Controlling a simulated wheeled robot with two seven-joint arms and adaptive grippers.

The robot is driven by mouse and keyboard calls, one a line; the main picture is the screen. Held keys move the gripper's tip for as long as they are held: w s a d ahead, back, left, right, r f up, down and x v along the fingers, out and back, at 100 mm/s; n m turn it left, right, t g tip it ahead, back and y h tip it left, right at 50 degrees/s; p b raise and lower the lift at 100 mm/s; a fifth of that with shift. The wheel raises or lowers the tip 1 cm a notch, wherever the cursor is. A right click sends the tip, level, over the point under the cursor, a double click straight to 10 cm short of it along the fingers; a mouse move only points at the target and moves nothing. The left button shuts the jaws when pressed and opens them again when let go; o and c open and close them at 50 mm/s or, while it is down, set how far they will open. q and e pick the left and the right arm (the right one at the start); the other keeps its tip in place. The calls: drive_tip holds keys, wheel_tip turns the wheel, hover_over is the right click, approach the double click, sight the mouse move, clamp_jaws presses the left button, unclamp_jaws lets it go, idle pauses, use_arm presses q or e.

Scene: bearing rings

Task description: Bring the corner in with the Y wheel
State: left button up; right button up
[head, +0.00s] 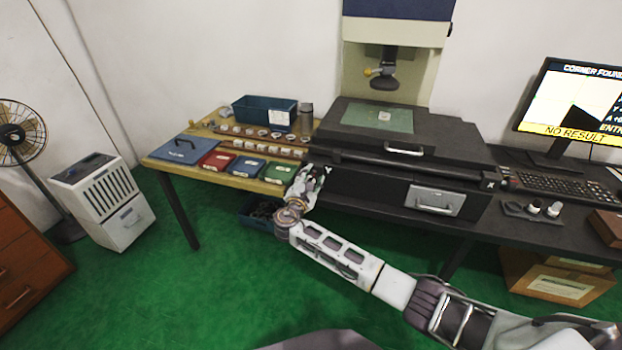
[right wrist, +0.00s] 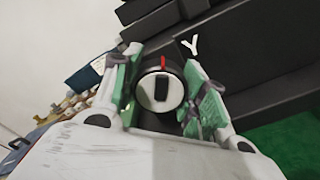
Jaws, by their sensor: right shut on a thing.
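The Y wheel (right wrist: 160,92) is a black knob with a pale face, a dark slot and a red mark at its top, on the dark side of the measuring machine (head: 405,157). A white letter Y (right wrist: 190,46) is beside it. My right gripper (right wrist: 162,95) is shut on the wheel, one green-padded finger on each side. In the head view the right gripper (head: 310,181) is at the machine's front left corner and hides the wheel. The monitor (head: 570,100) reads "CORNER FOUND" in part and "NO RESULT" on a yellow band. My left gripper is not in view.
A glass plate (head: 365,116) with a small pale part (head: 384,116) lies on the stage under the lens (head: 384,83). A wooden table (head: 215,127) with colored boxes and small rings stands left of the machine. A keyboard (head: 565,187) lies at right. Green floor is open in front.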

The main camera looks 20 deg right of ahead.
drive_tip(key=o, duration=1)
drive_tip(key=shift+o, duration=0.2)
drive_tip(key=v, duration=1.2)
